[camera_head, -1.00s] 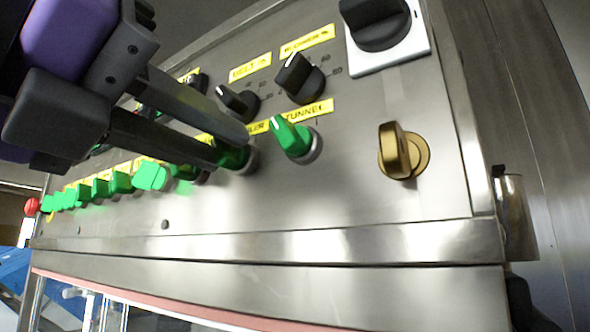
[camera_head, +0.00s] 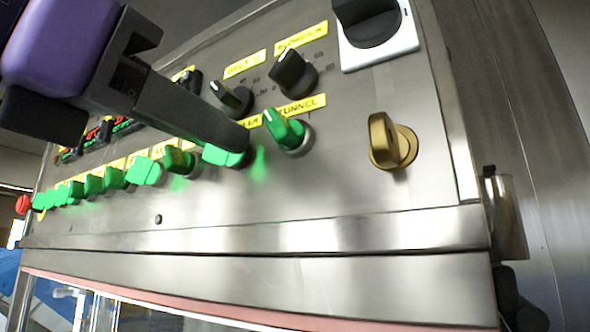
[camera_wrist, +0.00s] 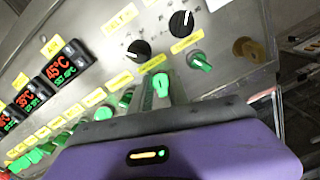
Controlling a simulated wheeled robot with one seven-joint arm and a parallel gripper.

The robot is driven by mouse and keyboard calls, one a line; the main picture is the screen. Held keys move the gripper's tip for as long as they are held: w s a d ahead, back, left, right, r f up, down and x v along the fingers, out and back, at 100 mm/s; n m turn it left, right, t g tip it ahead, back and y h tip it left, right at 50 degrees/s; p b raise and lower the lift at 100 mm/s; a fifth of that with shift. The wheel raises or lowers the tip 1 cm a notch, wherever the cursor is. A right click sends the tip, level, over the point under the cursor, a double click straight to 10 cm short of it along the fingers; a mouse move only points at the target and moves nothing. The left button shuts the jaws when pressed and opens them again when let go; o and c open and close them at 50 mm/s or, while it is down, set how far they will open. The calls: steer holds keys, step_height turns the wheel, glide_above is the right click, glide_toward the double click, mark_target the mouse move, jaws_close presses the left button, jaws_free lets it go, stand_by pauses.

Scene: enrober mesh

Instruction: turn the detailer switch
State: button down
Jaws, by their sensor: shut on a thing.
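The detailer switch is a green knob (camera_head: 224,156) in the lower row of the steel panel. It glows bright green and lights the panel around it. Its yellow label is mostly hidden; only the end of the word shows, left of the tunnel label. My gripper (camera_head: 232,143) is shut on this knob, with the near finger covering its upper part in the head view. In the wrist view the lit knob (camera_wrist: 160,84) shows between the fingers (camera_wrist: 158,92), beyond the purple gripper body.
The unlit green tunnel switch (camera_head: 283,129) sits close on the right. Two black dials (camera_head: 232,98) (camera_head: 291,72) are above. A brass key-like knob (camera_head: 391,142) is farther right. Several lit green knobs (camera_head: 146,171) run left, with one unlit knob (camera_head: 179,160) beside the detailer switch.

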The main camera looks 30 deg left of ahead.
steer(key=shift+m, duration=1.1)
steer(key=shift+d, duration=0.1)
steer(key=c, duration=1.5)
jaws_free()
steer(key=shift+s+a+b, duration=0.15)
steer(key=shift+s+b, duration=0.05)
steer(key=shift+s, duration=1.75)
steer(key=shift+s+a+b, duration=0.15)
steer(key=shift+s+b, duration=0.05)
steer(key=shift+s, duration=1.75)
steer(key=shift+f, duration=0.1)
